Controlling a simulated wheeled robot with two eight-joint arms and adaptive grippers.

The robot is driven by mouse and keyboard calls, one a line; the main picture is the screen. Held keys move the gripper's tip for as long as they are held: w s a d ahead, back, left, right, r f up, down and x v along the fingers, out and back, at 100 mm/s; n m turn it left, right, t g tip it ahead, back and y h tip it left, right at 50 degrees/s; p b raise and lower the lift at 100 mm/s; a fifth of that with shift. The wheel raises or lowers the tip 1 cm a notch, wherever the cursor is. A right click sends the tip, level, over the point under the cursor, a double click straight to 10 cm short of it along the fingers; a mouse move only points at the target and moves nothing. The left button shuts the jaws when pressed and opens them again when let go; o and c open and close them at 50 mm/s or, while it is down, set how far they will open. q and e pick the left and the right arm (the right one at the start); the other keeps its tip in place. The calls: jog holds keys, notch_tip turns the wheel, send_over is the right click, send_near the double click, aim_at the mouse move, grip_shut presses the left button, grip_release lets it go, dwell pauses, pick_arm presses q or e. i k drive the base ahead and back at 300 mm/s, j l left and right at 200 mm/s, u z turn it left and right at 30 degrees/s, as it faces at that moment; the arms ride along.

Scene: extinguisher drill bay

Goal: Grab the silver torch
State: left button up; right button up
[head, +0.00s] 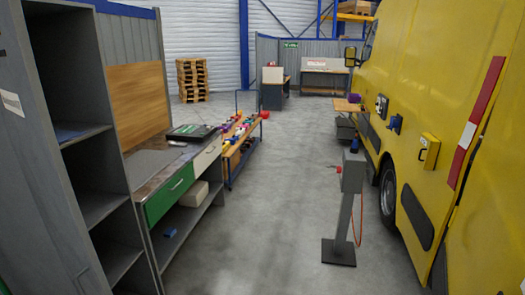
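I cannot make out a silver torch in the head view. Several small coloured items, too small to tell apart, lie on a low wooden-topped bench (229,153) left of centre. A dark flat case or tray (190,131) lies on the nearer workbench (150,166) at the left. Neither of my grippers is in view.
A yellow vehicle (440,80) fills the right side. A grey post (345,210) with a red cable stands on the floor near it. An open shelf cabinet (97,208) stands close at left. Pallets (192,80) are stacked farther back. The middle floor is clear.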

aim_at(170, 143)
jog(key=i, duration=1.05)
jog(key=i+l+u, duration=0.15)
jog(key=i, duration=0.9)
jog(key=i+j+u, duration=0.25)
jog(key=i, duration=0.4)
jog(key=i+l+u, duration=0.2)
jog(key=i, duration=0.4)
jog(key=i+u, duration=0.25)
jog(key=i, duration=0.45)
jog(key=i+l+u, duration=0.25)
jog(key=i, duration=0.35)
jog(key=i+u, duration=0.45)
jog(key=i+l+u, duration=0.2)
jog(key=i+u, duration=0.25)
jog(key=i, duration=0.15)
